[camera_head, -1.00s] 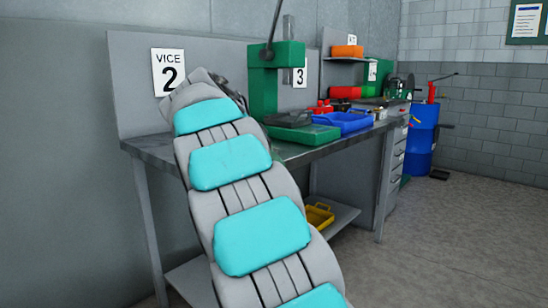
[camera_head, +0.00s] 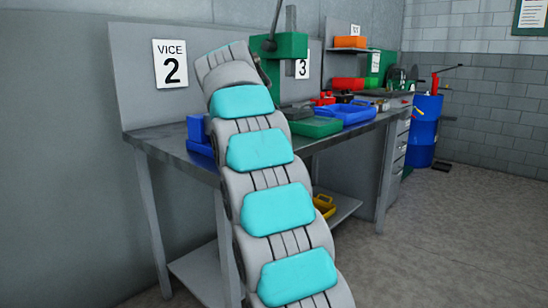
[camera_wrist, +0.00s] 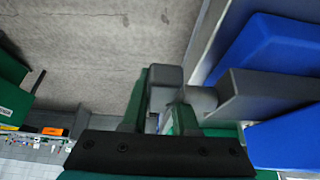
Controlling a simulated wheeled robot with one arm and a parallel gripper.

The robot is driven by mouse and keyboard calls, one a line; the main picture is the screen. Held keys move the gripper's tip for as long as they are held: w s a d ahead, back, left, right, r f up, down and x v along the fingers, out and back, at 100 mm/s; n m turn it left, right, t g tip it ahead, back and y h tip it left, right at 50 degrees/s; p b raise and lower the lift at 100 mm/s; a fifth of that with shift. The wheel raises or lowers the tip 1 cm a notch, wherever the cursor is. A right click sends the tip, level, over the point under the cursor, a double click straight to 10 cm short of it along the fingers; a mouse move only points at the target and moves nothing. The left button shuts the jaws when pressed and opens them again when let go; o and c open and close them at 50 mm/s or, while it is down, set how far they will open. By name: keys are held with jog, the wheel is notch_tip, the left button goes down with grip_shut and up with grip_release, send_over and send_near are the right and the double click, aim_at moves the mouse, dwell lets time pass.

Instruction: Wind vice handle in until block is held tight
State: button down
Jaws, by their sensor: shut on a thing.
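The blue vice (camera_head: 200,134) stands on the bench below the "VICE 2" sign, partly hidden behind my arm. In the wrist view its blue body (camera_wrist: 275,50) and a grey part (camera_wrist: 258,95) fill the right side. A grey end piece (camera_wrist: 165,78), which looks like the vice handle's hub, joins that part through a short round shaft (camera_wrist: 202,98). My gripper (camera_wrist: 162,102) has its green fingers around this end piece and is shut on it. In the head view my arm hides the gripper. I cannot make out the block or whether it touches the jaws.
A green press (camera_head: 285,52) stands right of my arm, with a green tray (camera_head: 316,127) and a blue tray (camera_head: 347,113) on the bench (camera_head: 170,137). A yellow bin (camera_head: 325,206) is on the lower shelf. A blue drum (camera_head: 424,130) stands far right.

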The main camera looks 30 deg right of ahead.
jog(key=c, duration=0.7)
grip_release()
